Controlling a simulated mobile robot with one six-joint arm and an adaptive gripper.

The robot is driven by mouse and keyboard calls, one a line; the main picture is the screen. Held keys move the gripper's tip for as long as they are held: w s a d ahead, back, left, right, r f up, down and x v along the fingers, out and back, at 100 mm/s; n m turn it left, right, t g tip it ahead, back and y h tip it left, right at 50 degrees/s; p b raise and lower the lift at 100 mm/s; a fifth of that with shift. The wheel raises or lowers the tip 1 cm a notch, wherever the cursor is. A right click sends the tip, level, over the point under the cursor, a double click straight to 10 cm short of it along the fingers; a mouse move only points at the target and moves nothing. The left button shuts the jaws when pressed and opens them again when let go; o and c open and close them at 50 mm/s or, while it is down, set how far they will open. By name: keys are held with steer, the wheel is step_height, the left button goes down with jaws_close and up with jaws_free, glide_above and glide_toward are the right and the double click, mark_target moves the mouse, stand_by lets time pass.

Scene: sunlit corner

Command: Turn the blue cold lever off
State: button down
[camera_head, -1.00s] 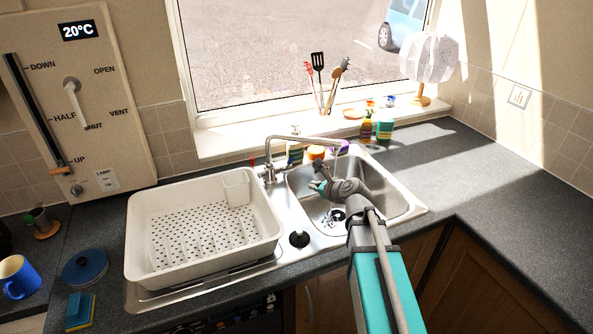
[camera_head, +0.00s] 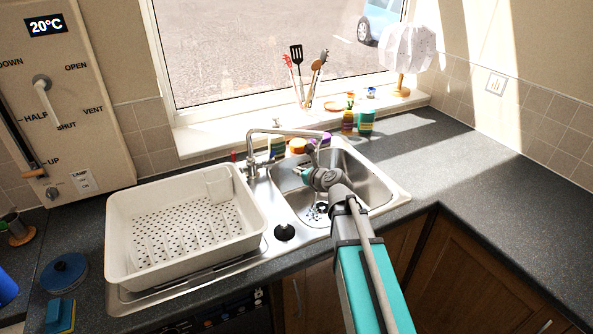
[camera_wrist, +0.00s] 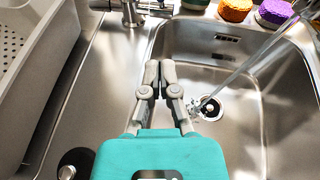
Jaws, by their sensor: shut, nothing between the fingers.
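The metal tap (camera_head: 252,160) stands behind the sink, its long spout reaching right over the bowl. A small red lever (camera_head: 234,155) shows at the left of its base. I cannot make out the blue lever in either view. A thin stream of water (camera_wrist: 243,69) falls into the bowl in the wrist view. My gripper (camera_head: 298,171) is over the left part of the bowl, in front of and right of the tap base. The wrist view shows its fingers (camera_wrist: 160,68) together and empty, apart from the tap base (camera_wrist: 131,12).
A white dish rack (camera_head: 185,215) fills the drainer at left. A black plug (camera_head: 284,232) lies by the bowl (camera_head: 362,184). Bottles and sponges (camera_head: 298,146) stand behind the sink under the spout. The right worktop (camera_head: 480,190) is clear.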

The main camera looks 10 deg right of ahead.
steer(key=b, duration=0.3)
glide_toward(273, 156)
step_height(273, 156, down, 4)
steer(key=w, duration=0.2)
steer(key=shift+w+a+r+p, duration=0.35)
steer(key=shift+w, duration=0.2)
steer(key=shift+w+a+r+p, duration=0.3)
steer(key=shift+w+a+p, duration=0.05)
steer(key=shift+w, duration=0.25)
steer(key=shift+w+a+r+p, duration=0.35)
steer(key=shift+w+a, duration=0.05)
steer(key=shift+w, duration=0.15)
